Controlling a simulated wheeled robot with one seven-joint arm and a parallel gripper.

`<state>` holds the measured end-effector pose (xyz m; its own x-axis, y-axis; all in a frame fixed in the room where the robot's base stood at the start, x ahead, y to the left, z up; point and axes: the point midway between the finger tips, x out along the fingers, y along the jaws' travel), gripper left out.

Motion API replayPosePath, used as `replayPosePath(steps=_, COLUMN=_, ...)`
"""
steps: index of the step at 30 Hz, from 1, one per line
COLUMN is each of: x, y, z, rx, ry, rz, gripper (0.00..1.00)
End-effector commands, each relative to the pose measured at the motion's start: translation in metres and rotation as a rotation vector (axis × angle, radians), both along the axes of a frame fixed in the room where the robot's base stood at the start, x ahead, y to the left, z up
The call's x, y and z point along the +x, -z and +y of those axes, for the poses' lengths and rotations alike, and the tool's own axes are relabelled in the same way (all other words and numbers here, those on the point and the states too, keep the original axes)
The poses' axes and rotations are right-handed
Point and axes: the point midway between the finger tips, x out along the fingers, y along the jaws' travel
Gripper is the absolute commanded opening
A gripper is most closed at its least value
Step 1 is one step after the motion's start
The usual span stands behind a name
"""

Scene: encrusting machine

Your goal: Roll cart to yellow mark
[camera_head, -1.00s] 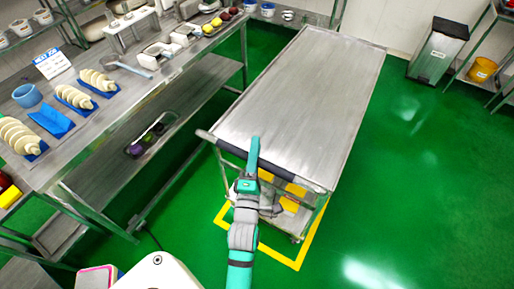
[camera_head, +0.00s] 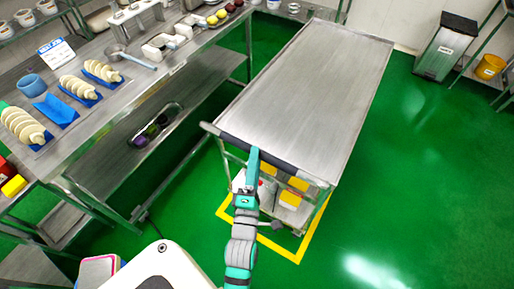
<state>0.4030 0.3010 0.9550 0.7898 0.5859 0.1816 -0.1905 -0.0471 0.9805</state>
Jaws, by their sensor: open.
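The cart (camera_head: 318,90) is a steel trolley with a bare flat top and a dark handle (camera_head: 262,152) along its near end. Bottles with yellow parts stand on its lower shelf. The yellow mark (camera_head: 301,249) is a painted outline on the green floor. It shows below and around the cart's near end, and the rest is hidden beneath the cart. My gripper (camera_head: 253,160) is teal, at the middle of the handle. It is open; whether it touches the handle I cannot tell.
A steel worktable (camera_head: 110,90) with dough pieces on blue trays stands close on the cart's left. A bin (camera_head: 445,48) and a shelf with a yellow pot (camera_head: 489,67) stand at the back right. Green floor (camera_head: 425,180) is clear on the right.

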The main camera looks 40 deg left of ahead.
Motion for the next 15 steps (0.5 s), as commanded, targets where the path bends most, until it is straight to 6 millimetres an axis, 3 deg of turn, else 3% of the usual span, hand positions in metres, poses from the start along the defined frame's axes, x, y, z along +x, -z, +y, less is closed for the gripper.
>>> replayPosePath(steps=6, x=-0.024, y=0.006, z=-0.017, rx=-0.001, ry=0.0, rz=0.002, gripper=0.41)
replayPosePath(steps=15, x=-0.036, y=0.008, z=-0.026, rx=0.001, ry=-0.001, rz=0.001, gripper=0.41)
